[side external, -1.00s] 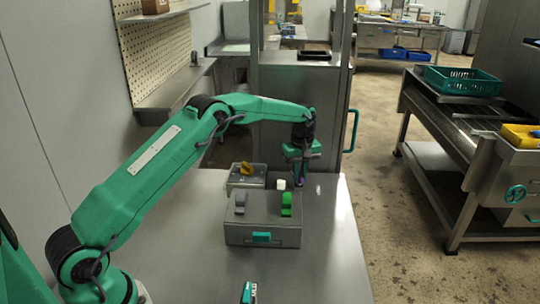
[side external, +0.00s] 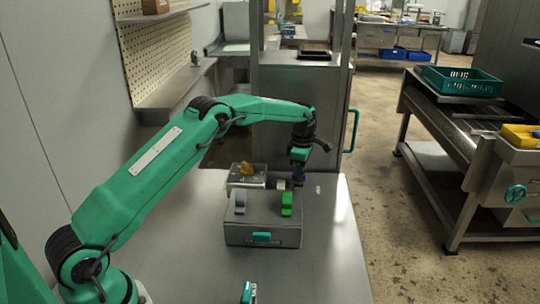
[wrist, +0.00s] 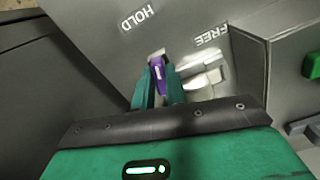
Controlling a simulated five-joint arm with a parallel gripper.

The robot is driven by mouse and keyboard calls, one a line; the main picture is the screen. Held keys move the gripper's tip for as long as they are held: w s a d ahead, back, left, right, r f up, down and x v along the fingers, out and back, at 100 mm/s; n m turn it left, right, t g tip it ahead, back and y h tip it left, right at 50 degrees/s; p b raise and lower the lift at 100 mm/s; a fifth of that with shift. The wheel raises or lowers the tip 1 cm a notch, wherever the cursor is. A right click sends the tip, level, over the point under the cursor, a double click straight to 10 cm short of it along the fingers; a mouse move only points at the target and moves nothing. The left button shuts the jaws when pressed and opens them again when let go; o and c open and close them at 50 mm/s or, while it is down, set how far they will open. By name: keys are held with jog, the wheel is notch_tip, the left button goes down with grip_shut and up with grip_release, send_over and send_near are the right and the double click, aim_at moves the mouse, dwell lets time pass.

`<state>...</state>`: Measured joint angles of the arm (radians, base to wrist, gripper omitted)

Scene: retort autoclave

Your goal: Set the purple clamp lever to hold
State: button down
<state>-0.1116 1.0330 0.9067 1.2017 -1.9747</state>
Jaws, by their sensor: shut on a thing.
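The purple clamp lever (wrist: 158,80) shows in the wrist view between the two teal fingers of my gripper (wrist: 159,72), which is shut on it. The lever lies below the HOLD label (wrist: 138,18), left of the FREE label (wrist: 211,35). Its lower part is hidden by the fingers and the gripper body. In the side view my gripper (side external: 299,178) points down behind the right end of the grey control box, and the lever cannot be made out there.
A pale fitting (wrist: 203,78) sits under FREE, close to the right finger. The grey box (side external: 262,218) carries a grey lever (side external: 240,203), a green lever (side external: 286,203) and a teal front piece (side external: 262,237). The table to the right is clear.

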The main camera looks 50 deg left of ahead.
jog(key=shift+a+n, duration=0.1)
jog(key=shift+n, duration=1.4)
jog(key=c, duration=1.4)
grip_release()
jog(key=shift+c, duration=0.2)
jog(key=shift+r, duration=3.95)
